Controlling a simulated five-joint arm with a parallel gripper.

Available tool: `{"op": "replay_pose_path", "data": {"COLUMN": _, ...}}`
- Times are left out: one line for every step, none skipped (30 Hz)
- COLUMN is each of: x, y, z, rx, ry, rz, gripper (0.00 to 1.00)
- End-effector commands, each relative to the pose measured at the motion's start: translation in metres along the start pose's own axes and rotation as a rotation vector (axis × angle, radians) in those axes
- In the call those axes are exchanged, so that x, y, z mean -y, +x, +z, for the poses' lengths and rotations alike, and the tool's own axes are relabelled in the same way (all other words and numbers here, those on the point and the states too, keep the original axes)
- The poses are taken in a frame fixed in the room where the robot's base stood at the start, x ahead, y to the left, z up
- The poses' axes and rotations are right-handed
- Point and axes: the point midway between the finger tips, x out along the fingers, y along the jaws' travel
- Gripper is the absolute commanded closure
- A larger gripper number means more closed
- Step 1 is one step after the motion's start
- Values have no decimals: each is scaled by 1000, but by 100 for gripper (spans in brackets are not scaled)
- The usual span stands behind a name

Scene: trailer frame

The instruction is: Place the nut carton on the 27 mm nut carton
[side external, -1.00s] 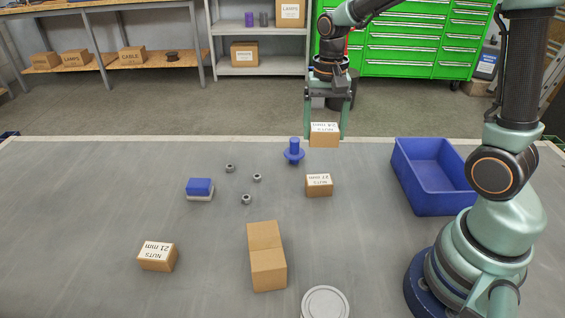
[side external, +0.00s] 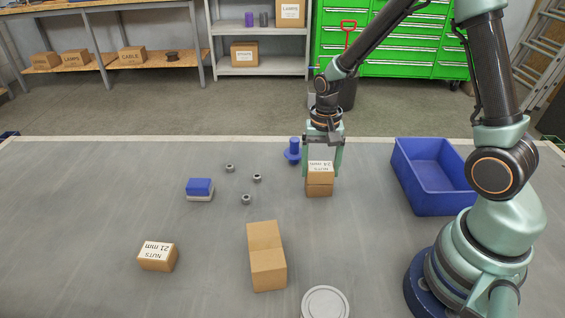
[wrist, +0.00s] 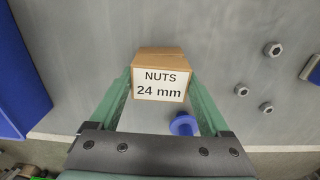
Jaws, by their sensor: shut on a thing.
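My gripper (side external: 322,172) is shut on the nut carton (side external: 320,167), a small brown box with a white label. In the wrist view the carton (wrist: 160,85) reads "NUTS 24 mm" and sits between the green fingers (wrist: 160,95). In the side view the held carton is directly above the 27 mm nut carton (side external: 319,189), with their faces lined up closely. They look touching or nearly so; I cannot tell whether a small gap is left. The lower carton's top label is hidden by the held one, and the lower carton is hidden in the wrist view.
A blue flanged part (side external: 293,152) stands just left of the stack. A blue bin (side external: 432,205) is to the right. A 21 mm nut carton (side external: 157,257), a plain brown box (side external: 267,262), a blue-and-white block (side external: 200,188), several nuts (side external: 246,198) and a round lid (side external: 325,302) lie around.

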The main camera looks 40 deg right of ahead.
Motion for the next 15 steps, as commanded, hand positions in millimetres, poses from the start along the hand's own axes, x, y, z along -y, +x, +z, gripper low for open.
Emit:
{"op": "replay_pose_path", "data": {"x": 0, "y": 0, "z": 0, "rx": -1, "ry": 0, "rz": -1, "gripper": 91}}
{"op": "replay_pose_path", "data": {"x": 0, "y": 0, "z": 0, "rx": -1, "ry": 0, "rz": 0, "gripper": 91}}
{"op": "replay_pose_path", "data": {"x": 0, "y": 1, "z": 0, "rx": 0, "ry": 0, "rz": 0, "gripper": 91}}
{"op": "replay_pose_path", "data": {"x": 0, "y": 2, "z": 0, "rx": 0, "ry": 0, "rz": 0, "gripper": 91}}
{"op": "replay_pose_path", "data": {"x": 0, "y": 3, "z": 0, "rx": 0, "ry": 0, "rz": 0, "gripper": 91}}
{"op": "replay_pose_path", "data": {"x": 0, "y": 3, "z": 0, "rx": 1, "ry": 0, "rz": 0, "gripper": 4}}
{"op": "replay_pose_path", "data": {"x": 0, "y": 3, "z": 0, "rx": 0, "ry": 0, "rz": 0, "gripper": 0}}
{"op": "replay_pose_path", "data": {"x": 0, "y": 2, "z": 0, "rx": 0, "ry": 0, "rz": 0, "gripper": 0}}
{"op": "replay_pose_path", "data": {"x": 0, "y": 2, "z": 0, "rx": 0, "ry": 0, "rz": 0, "gripper": 0}}
{"op": "replay_pose_path", "data": {"x": 0, "y": 2, "z": 0, "rx": 0, "ry": 0, "rz": 0, "gripper": 0}}
{"op": "replay_pose_path", "data": {"x": 0, "y": 2, "z": 0, "rx": 0, "ry": 0, "rz": 0, "gripper": 0}}
{"op": "replay_pose_path", "data": {"x": 0, "y": 2, "z": 0, "rx": 0, "ry": 0, "rz": 0, "gripper": 0}}
{"op": "replay_pose_path", "data": {"x": 0, "y": 2, "z": 0, "rx": 0, "ry": 0, "rz": 0, "gripper": 0}}
{"op": "replay_pose_path", "data": {"x": 0, "y": 2, "z": 0, "rx": 0, "ry": 0, "rz": 0, "gripper": 0}}
{"op": "replay_pose_path", "data": {"x": 0, "y": 0, "z": 0, "rx": -1, "ry": 0, "rz": 0, "gripper": 0}}
